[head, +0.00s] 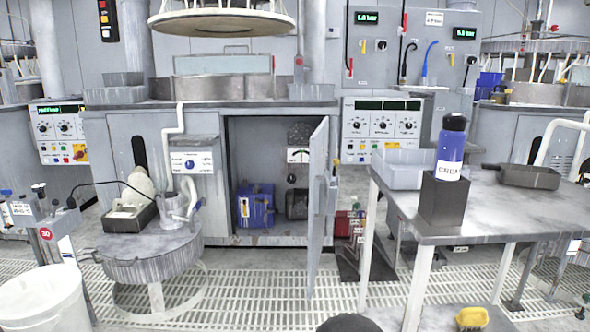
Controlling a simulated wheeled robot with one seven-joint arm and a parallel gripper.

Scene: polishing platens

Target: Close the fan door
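A grey cabinet door (317,215), which I take to be the fan door, stands wide open in the head view. It is hinged at the right side of the cabinet opening and swings out towards me, so I see it nearly edge-on. A handle (331,194) shows on its outer side. The open cabinet (262,150) shows a blue unit (255,205), a dark box and a small gauge inside. No fan label can be read on the door. My gripper is not in view.
A metal table (480,215) stands right of the door, bearing a blue bottle (451,148) on a dark block and trays. A round stool (150,255) with items stands left. A white bucket (42,300) is at lower left. Grated floor (250,290) before the cabinet is mostly clear.

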